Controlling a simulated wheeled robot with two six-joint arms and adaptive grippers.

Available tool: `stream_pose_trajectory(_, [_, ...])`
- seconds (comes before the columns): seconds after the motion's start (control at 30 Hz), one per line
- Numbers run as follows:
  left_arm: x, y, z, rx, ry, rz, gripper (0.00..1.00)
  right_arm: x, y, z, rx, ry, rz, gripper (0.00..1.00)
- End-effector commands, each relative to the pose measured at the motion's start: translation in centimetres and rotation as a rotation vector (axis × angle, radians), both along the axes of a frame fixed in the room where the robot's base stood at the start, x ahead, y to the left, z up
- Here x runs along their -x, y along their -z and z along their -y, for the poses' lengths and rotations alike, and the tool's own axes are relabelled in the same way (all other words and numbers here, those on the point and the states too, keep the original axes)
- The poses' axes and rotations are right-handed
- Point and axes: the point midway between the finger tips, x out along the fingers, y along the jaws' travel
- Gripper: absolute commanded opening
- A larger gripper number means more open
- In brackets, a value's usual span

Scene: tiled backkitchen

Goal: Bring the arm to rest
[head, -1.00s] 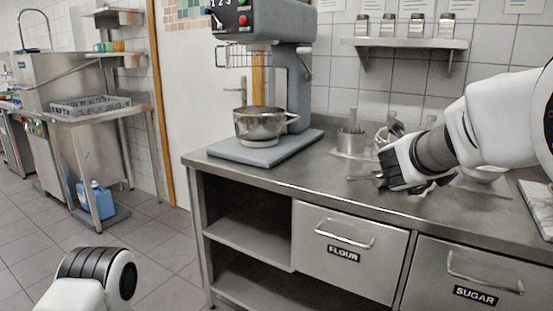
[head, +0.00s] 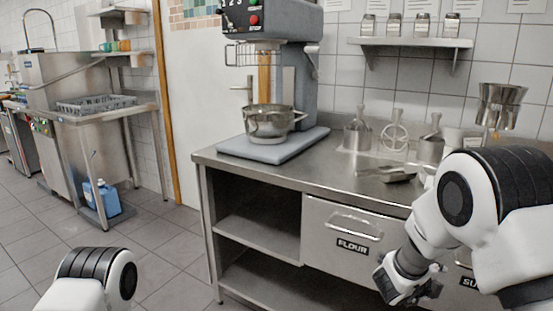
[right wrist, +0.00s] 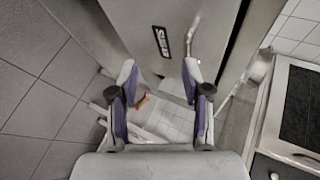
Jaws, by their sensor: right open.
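My right gripper (head: 408,292) hangs low in front of the steel counter (head: 335,182), below the worktop edge and near the drawer fronts. It points down and toward the left in the head view. The right wrist view shows the right gripper (right wrist: 160,98) with its two fingers apart and nothing between them. The sugar drawer label (right wrist: 161,42) shows just beyond the fingers there. A rounded link of my left arm shows at the lower left of the head view; the left gripper is out of the picture.
The flour drawer (head: 340,236) is shut, close left of the right gripper. A metal scoop (head: 392,174) lies on the worktop. A mixer (head: 287,70) with a steel bowl (head: 268,124) stands left. Tiled floor (head: 170,250) is open at left.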

Motion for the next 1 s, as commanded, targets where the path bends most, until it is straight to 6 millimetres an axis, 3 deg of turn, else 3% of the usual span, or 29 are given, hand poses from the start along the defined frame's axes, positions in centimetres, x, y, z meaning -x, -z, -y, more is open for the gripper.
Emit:
stream_pose_trajectory(0.03, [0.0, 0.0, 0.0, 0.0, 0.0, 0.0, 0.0, 2.0, 4.6, 0.2, 0.021, -0.055, -0.124, 0.48])
stream_pose_trajectory(0.17, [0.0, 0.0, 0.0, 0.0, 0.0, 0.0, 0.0, 8.5, 14.7, -0.3, 0.078, -0.295, -0.48, 0.48])
stream_pose_trajectory(0.2, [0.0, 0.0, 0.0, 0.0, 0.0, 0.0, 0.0, 10.9, 17.5, -0.7, 0.091, -0.388, -0.593, 0.48])
stream_pose_trajectory(0.3, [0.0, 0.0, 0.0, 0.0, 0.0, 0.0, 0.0, 17.4, 23.2, -2.1, 0.106, -0.655, -0.864, 0.48])
stream_pose_trajectory(0.43, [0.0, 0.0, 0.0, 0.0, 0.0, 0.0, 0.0, 25.3, 27.5, -4.7, 0.103, -1.032, -1.132, 0.48])
stream_pose_trajectory(0.57, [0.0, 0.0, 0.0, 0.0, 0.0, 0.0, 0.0, 31.9, 28.8, -7.7, 0.103, -1.443, -1.294, 0.48])
stream_pose_trajectory(0.7, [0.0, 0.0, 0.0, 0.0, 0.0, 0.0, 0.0, 36.8, 27.7, -11.7, 0.196, -1.985, -1.333, 0.48])
stream_pose_trajectory(0.77, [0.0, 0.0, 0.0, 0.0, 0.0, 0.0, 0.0, 37.0, 27.7, -12.5, 0.289, -2.161, -1.319, 0.48])
stream_pose_trajectory(0.83, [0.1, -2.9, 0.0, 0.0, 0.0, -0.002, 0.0, 36.9, 24.8, -12.4, 0.325, -2.193, -1.328, 0.48])
stream_pose_trajectory(1.0, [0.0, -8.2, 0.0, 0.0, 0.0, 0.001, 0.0, 36.8, 19.6, -12.4, 0.323, -2.187, -1.328, 0.48])
